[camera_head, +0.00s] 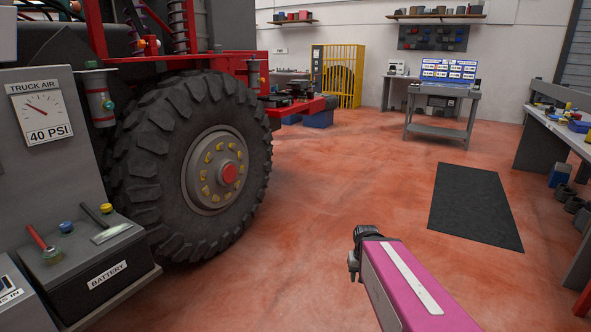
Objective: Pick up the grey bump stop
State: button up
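I cannot make out the grey bump stop for certain in the head view. Small parts lie on the right workbench (566,131) and on the far shelves, but they are too small to tell apart. My gripper (354,263) is the dark end of my pink and white arm, at the lower middle of the head view. It is held out over the open red floor, away from the truck and the benches. Its fingers are too small and turned away to show whether they are open or shut.
The truck's big tyre (190,165) stands at left, beside a grey panel with an air gauge (43,112) and a battery box (100,270). A black mat (474,207) lies on the floor at right. A grey bench (438,131) stands behind it. The middle floor is clear.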

aim_at(218, 48)
jog(key=i, duration=2)
